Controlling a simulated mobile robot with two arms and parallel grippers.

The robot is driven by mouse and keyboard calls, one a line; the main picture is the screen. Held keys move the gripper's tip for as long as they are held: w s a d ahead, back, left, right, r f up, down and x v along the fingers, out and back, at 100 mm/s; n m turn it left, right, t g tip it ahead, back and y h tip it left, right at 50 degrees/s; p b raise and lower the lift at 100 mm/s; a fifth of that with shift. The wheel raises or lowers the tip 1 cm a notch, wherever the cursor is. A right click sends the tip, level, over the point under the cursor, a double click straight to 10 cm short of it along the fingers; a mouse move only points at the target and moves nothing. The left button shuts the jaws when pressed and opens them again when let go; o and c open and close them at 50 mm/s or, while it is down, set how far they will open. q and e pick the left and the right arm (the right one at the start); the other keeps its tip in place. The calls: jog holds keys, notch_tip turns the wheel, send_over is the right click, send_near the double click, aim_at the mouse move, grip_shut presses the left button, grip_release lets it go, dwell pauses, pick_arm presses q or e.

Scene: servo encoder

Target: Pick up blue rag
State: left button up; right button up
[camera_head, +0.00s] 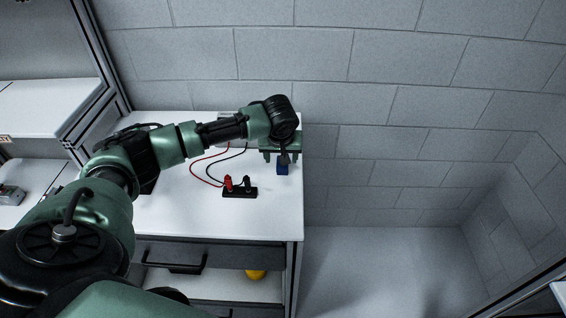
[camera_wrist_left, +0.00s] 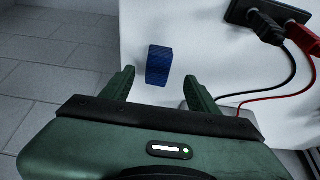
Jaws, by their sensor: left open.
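The blue rag (camera_head: 283,169) is a small dark blue folded piece near the right edge of the white table. In the left wrist view the rag (camera_wrist_left: 159,65) shows just beyond my fingertips, between their lines. My left gripper (camera_head: 281,155) is above the table at the rag. In the wrist view the left gripper (camera_wrist_left: 158,80) is open, with its two green fingers apart and nothing held between them. I cannot tell the exact height gap to the rag. My right gripper is not in view.
A black terminal block (camera_head: 240,192) with red and black plugs and cables lies left of the rag. The white table (camera_head: 262,222) ends just right of the rag, with floor beyond. A yellow object (camera_head: 256,274) sits on the shelf below.

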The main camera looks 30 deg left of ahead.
pick_arm(q)
jog(key=x, duration=0.2)
jog(key=shift+w+a+f+p, duration=0.1)
jog(key=shift+w+f+p, duration=0.15)
jog(key=shift+f+p, duration=0.1)
jog(key=shift+x, duration=0.8)
grip_shut()
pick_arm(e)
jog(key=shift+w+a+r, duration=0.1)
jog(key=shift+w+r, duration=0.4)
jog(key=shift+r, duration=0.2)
pick_arm(q)
jog(key=shift+r, duration=0.15)
